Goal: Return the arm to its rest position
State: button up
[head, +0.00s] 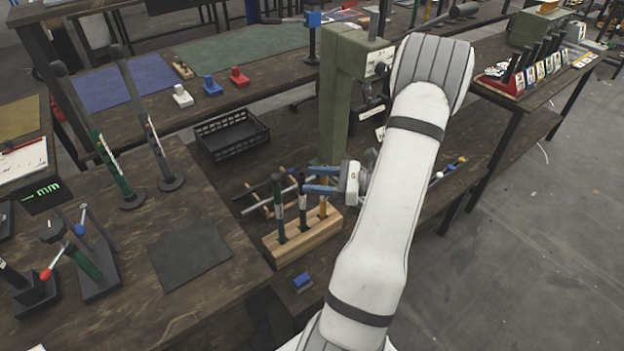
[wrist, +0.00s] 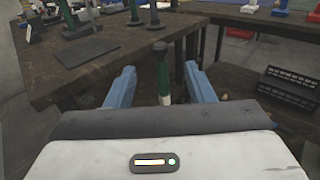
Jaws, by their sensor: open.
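My white arm reaches up through the right half of the head view and bends over toward the green press. My gripper (head: 318,180) has two blue fingers pointing left, above a wooden block (head: 290,243) that holds several upright tools. In the wrist view my gripper (wrist: 158,88) has its blue fingers spread wide apart. A green-handled tool (wrist: 163,75) with a dark top shows between the fingers there. The fingers look apart from it, and I see nothing held. Part of the gripper body is hidden behind my arm in the head view.
A green press (head: 338,95) stands close behind my gripper. A black crate (head: 231,136) sits at the back left of it. Tall lever tools (head: 120,180) stand on the left table. Open floor (head: 540,220) is at the right.

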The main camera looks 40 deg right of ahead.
dwell(0.3)
jog(key=s+a+r+n+g+h+p, duration=0.1)
jog(key=s+a+r+n+g, duration=0.25)
jog(key=a+n+g, duration=0.45)
jog(key=s+a+r+n+g+h+p, duration=0.2)
jog(key=a+r+n+g, duration=0.3)
jog(key=a, duration=0.5)
jog(key=s+a+r+n+t+h+p, duration=0.2)
jog(key=r+n+h, duration=0.6)
jog(key=n, duration=0.6)
jog(key=s+a+t+h, duration=0.1)
jog(key=s+a, duration=0.1)
jog(key=s, duration=0.1)
jog(key=shift+s, duration=0.4)
jog(key=shift+c, duration=0.4)
